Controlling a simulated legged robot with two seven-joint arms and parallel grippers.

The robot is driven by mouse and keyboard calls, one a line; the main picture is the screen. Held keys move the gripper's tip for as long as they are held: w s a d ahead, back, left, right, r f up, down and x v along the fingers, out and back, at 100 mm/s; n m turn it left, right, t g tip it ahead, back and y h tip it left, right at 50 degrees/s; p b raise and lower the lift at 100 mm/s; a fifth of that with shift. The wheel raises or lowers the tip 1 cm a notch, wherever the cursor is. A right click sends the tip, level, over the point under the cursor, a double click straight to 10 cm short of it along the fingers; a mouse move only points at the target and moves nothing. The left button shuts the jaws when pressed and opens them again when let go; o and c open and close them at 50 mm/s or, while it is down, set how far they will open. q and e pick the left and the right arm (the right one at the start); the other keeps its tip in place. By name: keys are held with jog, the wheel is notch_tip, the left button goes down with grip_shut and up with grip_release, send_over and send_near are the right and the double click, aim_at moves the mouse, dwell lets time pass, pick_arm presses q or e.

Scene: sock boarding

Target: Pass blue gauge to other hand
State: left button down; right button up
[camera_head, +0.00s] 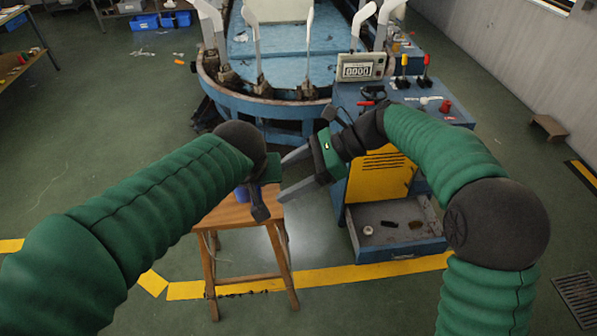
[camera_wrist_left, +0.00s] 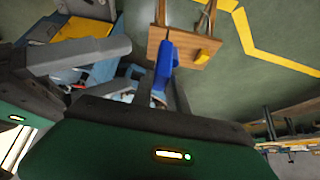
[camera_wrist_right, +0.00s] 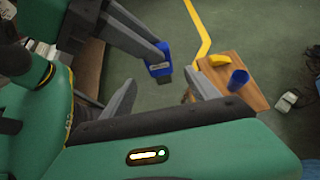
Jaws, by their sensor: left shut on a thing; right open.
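The blue gauge (camera_wrist_right: 158,58) is held in my left gripper (camera_head: 262,208), which is shut on it; its dark end points down in the right wrist view. In the left wrist view the gauge (camera_wrist_left: 164,63) sticks out beyond the left fingers. My right gripper (camera_head: 284,178) is open and empty, facing the left gripper from the right with a small gap. In the right wrist view the gauge appears between and beyond its spread fingers, apart from them. In the head view the left gripper hides most or all of the gauge.
A wooden stool (camera_head: 222,216) stands below the grippers; a blue cup (camera_wrist_right: 238,80) and a yellow object (camera_wrist_right: 218,60) are on it. A blue-yellow cabinet with an open drawer (camera_head: 376,236) stands to the right. A blue machine (camera_head: 283,110) is behind. Green floor lies open at left.

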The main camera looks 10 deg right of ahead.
pick_arm(q)
jog(key=shift+a, duration=0.15)
pick_arm(e)
jog(key=x, duration=0.9)
jog(key=shift+a+f, duration=0.1)
jog(key=c, duration=1.4)
pick_arm(q)
jog(key=c, duration=1.2)
grip_release()
pick_arm(e)
grip_shut()
